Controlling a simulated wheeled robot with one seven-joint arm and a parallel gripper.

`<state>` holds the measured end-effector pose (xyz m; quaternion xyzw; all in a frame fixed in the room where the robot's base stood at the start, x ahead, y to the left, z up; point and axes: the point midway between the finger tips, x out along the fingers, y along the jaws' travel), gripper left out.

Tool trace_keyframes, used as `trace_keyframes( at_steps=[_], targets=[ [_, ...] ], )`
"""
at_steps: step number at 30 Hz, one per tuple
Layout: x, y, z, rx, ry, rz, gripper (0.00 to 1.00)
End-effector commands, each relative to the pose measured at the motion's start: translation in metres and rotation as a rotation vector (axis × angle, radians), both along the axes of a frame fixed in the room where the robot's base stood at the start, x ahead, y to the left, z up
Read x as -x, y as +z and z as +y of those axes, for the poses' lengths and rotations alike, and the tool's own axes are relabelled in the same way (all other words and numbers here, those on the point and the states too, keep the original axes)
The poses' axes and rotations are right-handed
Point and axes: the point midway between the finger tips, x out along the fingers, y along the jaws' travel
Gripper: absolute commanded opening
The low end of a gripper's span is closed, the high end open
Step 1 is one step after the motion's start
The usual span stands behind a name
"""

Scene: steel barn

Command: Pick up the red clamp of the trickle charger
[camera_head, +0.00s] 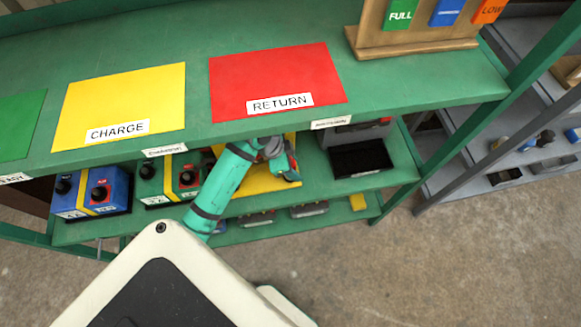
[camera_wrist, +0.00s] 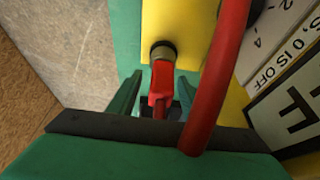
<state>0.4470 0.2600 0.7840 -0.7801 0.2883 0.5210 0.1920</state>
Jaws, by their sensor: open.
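In the wrist view the red clamp (camera_wrist: 160,80) is at the centre, its upper end against a round brownish post on a yellow surface (camera_wrist: 180,25). My gripper (camera_wrist: 158,96) is open, with one dark green finger on each side of the clamp. I cannot tell whether either finger touches it. A thick red cable (camera_wrist: 215,90) runs close by on the right. In the head view my gripper (camera_head: 284,163) is low at the middle shelf, over a yellow patch (camera_head: 262,183). The clamp cannot be made out clearly there.
The green upper shelf (camera_head: 200,135) with its yellow CHARGE mat (camera_head: 125,100) and red RETURN mat (camera_head: 275,80) overhangs my arm. Blue (camera_head: 95,190) and green (camera_head: 165,178) boxes stand left of the arm. A dark tray (camera_head: 360,160) stands right. A lettered panel (camera_wrist: 295,100) borders the cable.

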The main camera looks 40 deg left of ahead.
Motion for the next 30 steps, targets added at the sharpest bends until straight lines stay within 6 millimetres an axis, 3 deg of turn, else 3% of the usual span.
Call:
trace_keyframes(
  at_steps=[4,12,18,30],
  targets=[
    [-0.0037,-0.0128,-0.0032,0.001,0.001,0.001,0.45],
    [-0.0044,-0.0147,-0.0034,-0.001,0.001,0.0,0.45],
    [-0.0042,-0.0145,-0.0034,-0.001,0.001,0.0,0.0],
    [-0.0043,-0.0097,-0.0027,-0.002,0.0,-0.001,0.0]
  ],
)
